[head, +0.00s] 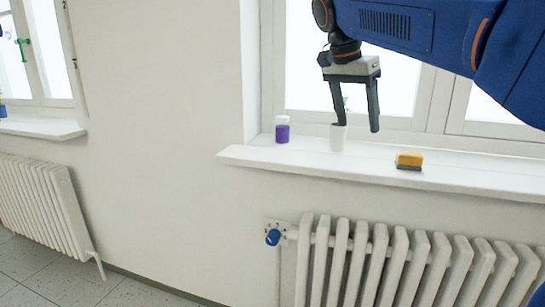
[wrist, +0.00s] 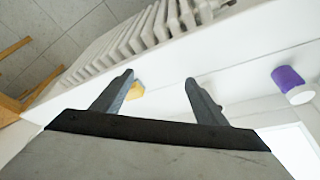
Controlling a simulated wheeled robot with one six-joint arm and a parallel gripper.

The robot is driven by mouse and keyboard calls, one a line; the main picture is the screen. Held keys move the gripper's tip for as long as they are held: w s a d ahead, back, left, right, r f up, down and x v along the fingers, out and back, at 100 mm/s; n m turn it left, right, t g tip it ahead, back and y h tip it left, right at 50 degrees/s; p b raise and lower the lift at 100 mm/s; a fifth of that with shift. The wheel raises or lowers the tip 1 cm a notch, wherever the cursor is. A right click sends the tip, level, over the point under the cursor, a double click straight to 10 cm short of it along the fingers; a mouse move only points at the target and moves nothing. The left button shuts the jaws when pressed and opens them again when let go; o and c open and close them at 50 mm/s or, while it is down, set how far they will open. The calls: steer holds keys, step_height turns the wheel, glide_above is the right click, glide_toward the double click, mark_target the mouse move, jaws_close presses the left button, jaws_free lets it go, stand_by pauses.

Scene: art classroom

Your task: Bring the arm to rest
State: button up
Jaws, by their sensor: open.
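My gripper (head: 358,124) hangs from the blue arm at the upper right of the head view, fingers pointing down over the windowsill. Its two dark fingers stand apart with nothing between them. In the wrist view my gripper (wrist: 158,80) also shows spread fingers, with the sill behind them. A white cup (head: 338,138) stands on the sill, close to or behind the left finger in the head view; I cannot tell how far apart they are.
The white windowsill (head: 260,158) also holds a purple jar with a white top (head: 282,130) and a yellow block with a dark base (head: 409,160). A white radiator (head: 400,265) with a blue knob (head: 273,237) is below. Window panes stand behind my gripper.

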steer(key=s+d+f+n+t+y, duration=0.1)
steer(key=s+d+f+n, duration=0.1)
steer(key=s+f, duration=0.7)
steer(key=s+d+f+n+y, duration=0.1)
steer(key=s+d+f+n, duration=0.2)
steer(key=s+f, duration=0.7)
steer(key=s+d+f+n+t+y, duration=0.1)
steer(key=s+d+f+n, duration=0.2)
steer(key=s+f, duration=0.6)
step_height(320, 180, down, 6)
steer(key=n, duration=0.2)
steer(key=shift+s+d+n+t+y, duration=0.15)
steer(key=shift+n+t+y, duration=0.15)
steer(key=shift+n, duration=0.1)
steer(key=shift+r, duration=0.1)
